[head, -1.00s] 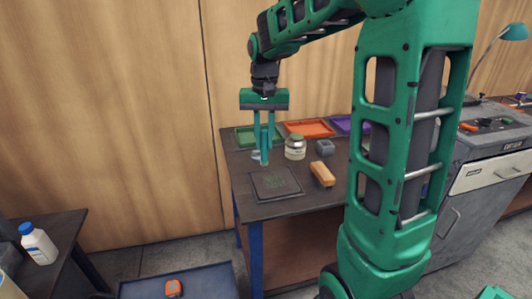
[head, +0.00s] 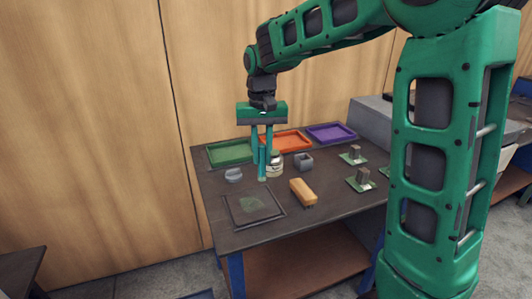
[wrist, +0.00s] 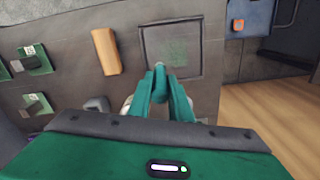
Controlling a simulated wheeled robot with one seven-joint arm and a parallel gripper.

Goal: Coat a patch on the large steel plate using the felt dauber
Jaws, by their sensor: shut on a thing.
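The large steel plate (head: 236,215) is a dark square lying flat at the front left of the bench, with a faint greenish patch in its middle. The plate also shows at the top centre of the wrist view (wrist: 151,68). My gripper (head: 262,175) points down behind the plate, in front of the pale jar (head: 277,168). I cannot tell whether the tip touches anything.
A tan block (head: 302,190) lies right of the plate. A small grey piece (head: 233,175) and a grey cup (head: 304,162) stand farther back. Green (head: 229,153), orange (head: 290,141) and purple (head: 331,133) trays line the rear. Green plates with blocks (head: 354,155) are at right.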

